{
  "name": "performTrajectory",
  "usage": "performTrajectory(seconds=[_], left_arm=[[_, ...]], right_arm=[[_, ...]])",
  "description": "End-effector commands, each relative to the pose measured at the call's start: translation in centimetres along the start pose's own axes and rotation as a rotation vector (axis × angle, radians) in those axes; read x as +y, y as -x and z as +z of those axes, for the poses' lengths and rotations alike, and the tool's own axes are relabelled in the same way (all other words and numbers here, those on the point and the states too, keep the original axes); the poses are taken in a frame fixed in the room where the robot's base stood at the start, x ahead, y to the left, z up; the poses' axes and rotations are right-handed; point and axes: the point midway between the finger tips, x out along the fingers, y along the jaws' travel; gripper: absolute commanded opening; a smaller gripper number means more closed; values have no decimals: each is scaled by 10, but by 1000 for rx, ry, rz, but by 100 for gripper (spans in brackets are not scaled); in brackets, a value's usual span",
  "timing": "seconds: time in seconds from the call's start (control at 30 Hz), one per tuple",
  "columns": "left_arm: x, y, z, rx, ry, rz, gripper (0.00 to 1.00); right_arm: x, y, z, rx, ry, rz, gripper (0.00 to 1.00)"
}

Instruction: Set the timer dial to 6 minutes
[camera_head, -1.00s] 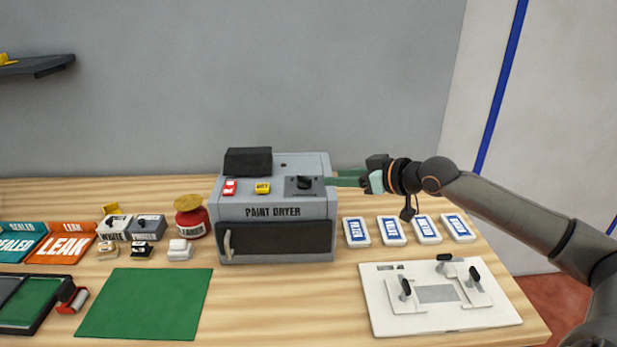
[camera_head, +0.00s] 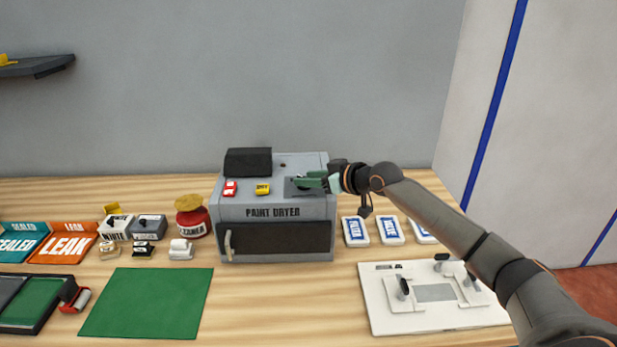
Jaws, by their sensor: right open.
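The grey paint dryer (camera_head: 275,211) stands on the table with its dark front door closed. The timer dial's dark plate (camera_head: 291,190) is on the right of the dryer's top. My right gripper (camera_head: 301,181) is open, its green fingers reaching in from the right at the dial. The fingers cover most of the dial, so its pointer and setting cannot be read. I cannot tell whether the fingers touch the knob. My left gripper is not in view.
A red switch (camera_head: 230,188) and a yellow button (camera_head: 263,189) sit left of the dial. A black box (camera_head: 248,162) stands on the dryer's back left. White packs (camera_head: 356,231) and a white fixture board (camera_head: 385,320) lie to the right, below my arm. A green mat (camera_head: 148,303) lies in front.

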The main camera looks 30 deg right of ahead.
Motion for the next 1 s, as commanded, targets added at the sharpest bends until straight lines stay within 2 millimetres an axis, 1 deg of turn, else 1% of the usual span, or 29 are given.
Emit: performTrajectory(seconds=[0.1,0.37,0.73,0.77,1.0], left_arm=[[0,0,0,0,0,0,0],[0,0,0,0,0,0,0],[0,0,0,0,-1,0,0],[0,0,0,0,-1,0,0],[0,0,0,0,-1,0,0]], right_arm=[[0,-4,0,0,0,0,44],[0,-5,0,0,0,0,44],[0,-5,0,0,0,0,2],[0,-5,0,0,0,0,0],[0,-4,0,0,0,0,0]])
